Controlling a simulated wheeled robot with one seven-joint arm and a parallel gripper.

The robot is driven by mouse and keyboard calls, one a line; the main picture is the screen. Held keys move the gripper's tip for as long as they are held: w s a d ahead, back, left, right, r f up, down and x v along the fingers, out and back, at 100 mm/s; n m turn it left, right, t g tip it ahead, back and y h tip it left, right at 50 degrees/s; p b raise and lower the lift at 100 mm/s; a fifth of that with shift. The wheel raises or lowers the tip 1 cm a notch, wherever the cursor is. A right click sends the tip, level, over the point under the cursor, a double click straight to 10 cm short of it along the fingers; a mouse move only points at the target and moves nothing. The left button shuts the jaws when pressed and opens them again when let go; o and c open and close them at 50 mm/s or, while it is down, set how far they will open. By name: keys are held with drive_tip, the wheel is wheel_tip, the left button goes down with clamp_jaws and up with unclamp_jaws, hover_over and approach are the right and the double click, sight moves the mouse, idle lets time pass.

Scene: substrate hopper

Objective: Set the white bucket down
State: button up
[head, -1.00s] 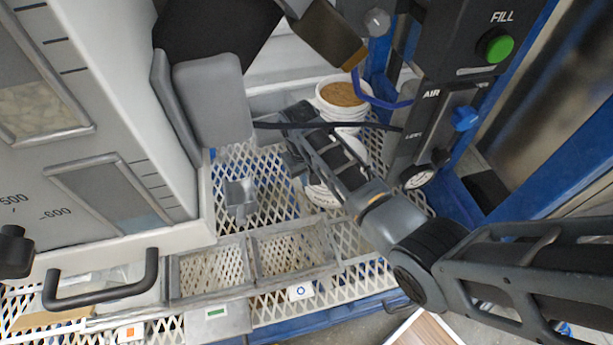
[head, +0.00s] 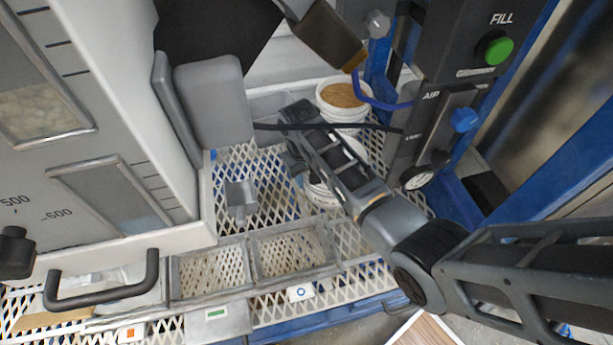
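A white bucket (head: 342,112) filled with tan grains stands upright on the white mesh deck, behind my arm and below the spout. A second white bucket (head: 322,196) shows only in part beneath my arm, nearer the front, and looks low against the mesh. The arm hides most of it, so I cannot tell whether it touches the deck. My gripper (head: 291,150) is at the arm's far end, just left of and above this second bucket. Its fingertips are mostly hidden, and its hold on the bucket cannot be made out.
A grey hopper (head: 100,130) fills the left side. A control panel (head: 450,110) with a green button and gauge stands right. A dark cable (head: 275,127) crosses near the arm. Wire bins (head: 290,258) line the deck's front. A small grey bracket (head: 240,195) stands on open mesh.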

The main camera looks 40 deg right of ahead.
wheel_tip(320, 180, up, 11)
drive_tip(key=a+p, duration=0.1)
drive_tip(key=shift+r+p, duration=0.2)
drive_tip(key=shift+p, duration=0.1)
